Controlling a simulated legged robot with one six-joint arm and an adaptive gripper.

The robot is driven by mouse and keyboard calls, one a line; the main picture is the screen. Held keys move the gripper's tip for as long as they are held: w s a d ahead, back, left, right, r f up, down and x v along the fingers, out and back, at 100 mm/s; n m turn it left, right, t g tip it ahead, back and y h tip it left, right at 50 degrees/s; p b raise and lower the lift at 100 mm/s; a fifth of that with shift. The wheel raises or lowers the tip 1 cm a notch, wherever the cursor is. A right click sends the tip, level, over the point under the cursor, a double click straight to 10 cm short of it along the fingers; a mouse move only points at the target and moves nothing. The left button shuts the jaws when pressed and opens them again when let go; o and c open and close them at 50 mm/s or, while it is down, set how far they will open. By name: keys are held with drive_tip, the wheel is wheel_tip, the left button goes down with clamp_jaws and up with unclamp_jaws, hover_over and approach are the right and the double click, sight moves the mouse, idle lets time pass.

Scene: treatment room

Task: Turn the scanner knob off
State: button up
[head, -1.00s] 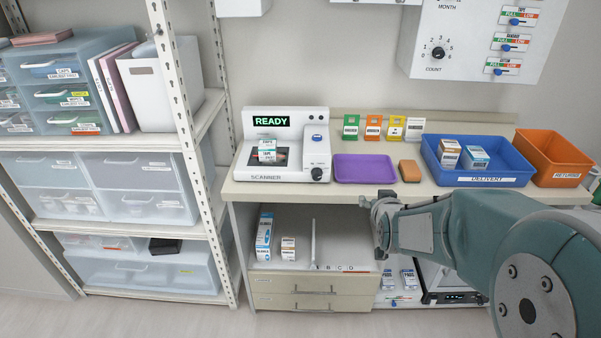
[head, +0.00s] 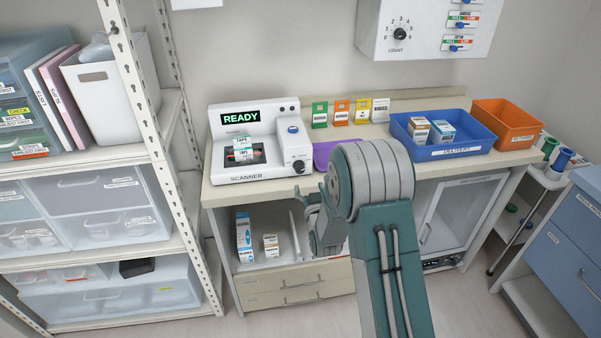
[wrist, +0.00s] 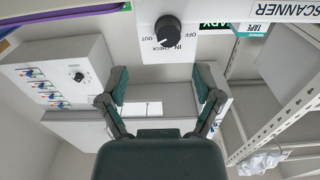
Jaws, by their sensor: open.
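The white scanner (head: 258,140) stands on the counter with a green READY display (head: 241,118). Its black knob (head: 299,167) is at the lower right of its front; in the wrist view the knob (wrist: 168,31) is near the top, on a white panel with OFF, IN, CHECK and OUT labels. A small light mark shows on the knob, but its exact setting is hard to read. A small tape box (head: 243,156) is on the scanner.
A purple tray (head: 323,152), partly behind my arm, lies right of the scanner. A blue delivery bin (head: 467,152) and an orange bin (head: 510,130) stand farther right. A wall box (head: 427,48) hangs above. A shelf rack (head: 150,130) is close on the left.

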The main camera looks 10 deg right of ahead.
sight(300, 172)
drive_tip(key=w, duration=0.2)
drive_tip(key=w+a, duration=0.1)
drive_tip(key=w, duration=0.1)
drive_tip(key=w+a, duration=0.1)
drive_tip(key=w, duration=0.1)
drive_tip(key=shift+w, duration=0.35)
drive_tip(key=shift+w+d, duration=0.2)
drive_tip(key=shift+w, duration=0.1)
drive_tip(key=shift+w+d, duration=0.15)
drive_tip(key=shift+d, duration=0.3)
drive_tip(key=shift+a, duration=0.3)
clamp_jaws()
